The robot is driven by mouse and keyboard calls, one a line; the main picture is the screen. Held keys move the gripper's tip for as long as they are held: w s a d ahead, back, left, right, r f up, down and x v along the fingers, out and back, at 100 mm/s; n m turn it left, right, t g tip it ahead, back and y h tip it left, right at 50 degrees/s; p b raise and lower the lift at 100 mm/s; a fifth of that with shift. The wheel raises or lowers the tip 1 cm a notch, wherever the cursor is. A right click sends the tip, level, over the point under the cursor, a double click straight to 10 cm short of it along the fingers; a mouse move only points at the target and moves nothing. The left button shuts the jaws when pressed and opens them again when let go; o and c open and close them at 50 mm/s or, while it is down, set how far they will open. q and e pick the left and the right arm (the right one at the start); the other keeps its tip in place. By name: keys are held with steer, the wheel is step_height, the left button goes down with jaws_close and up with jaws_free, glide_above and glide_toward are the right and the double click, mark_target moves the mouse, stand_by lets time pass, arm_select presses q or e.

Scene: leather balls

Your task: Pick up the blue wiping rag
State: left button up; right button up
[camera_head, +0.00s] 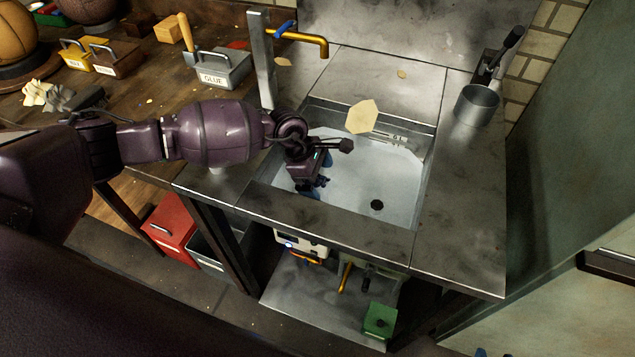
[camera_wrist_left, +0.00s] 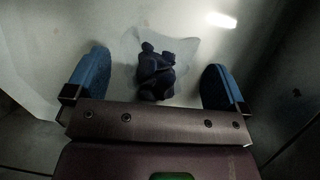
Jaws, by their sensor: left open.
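The blue wiping rag (camera_wrist_left: 155,78) is a crumpled dark navy bundle in the left wrist view. It lies on the pale basin floor, over or beside a faint patch with an uneven edge. My left gripper (camera_wrist_left: 156,70) is open, with one blue finger on each side of the rag and a visible gap to both. In the head view, my left gripper (camera_head: 319,177) reaches down into the left part of the sink (camera_head: 385,175). The arm and gripper hide most of the rag there. A small blue tip shows at the head view's bottom edge, perhaps my right gripper.
The sink's metal rim surrounds the gripper. A brass tap (camera_head: 300,38) with a blue handle stands behind it. A pale flat piece (camera_head: 361,117) shows near the sink's back edge. A metal cup (camera_head: 477,104) is at right. A glue box (camera_head: 222,70) stands on the wooden bench.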

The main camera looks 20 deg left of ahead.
mark_target(320, 176)
arm_select(q)
steer(key=shift+d+f, duration=0.2)
steer(key=shift+f, duration=0.4)
steer(key=c, duration=0.7)
steer(key=shift+c, duration=1.3)
steer(key=shift+r, duration=0.1)
steer(key=shift+c, duration=0.2)
step_height(320, 176, up, 9)
steer(key=shift+w+r+p, duration=0.1)
steer(key=shift+r+p, duration=0.05)
steer(key=shift+p, duration=0.55)
step_height(320, 176, up, 10)
steer(key=shift+r+p, duration=0.2)
steer(key=shift+p, duration=0.25)
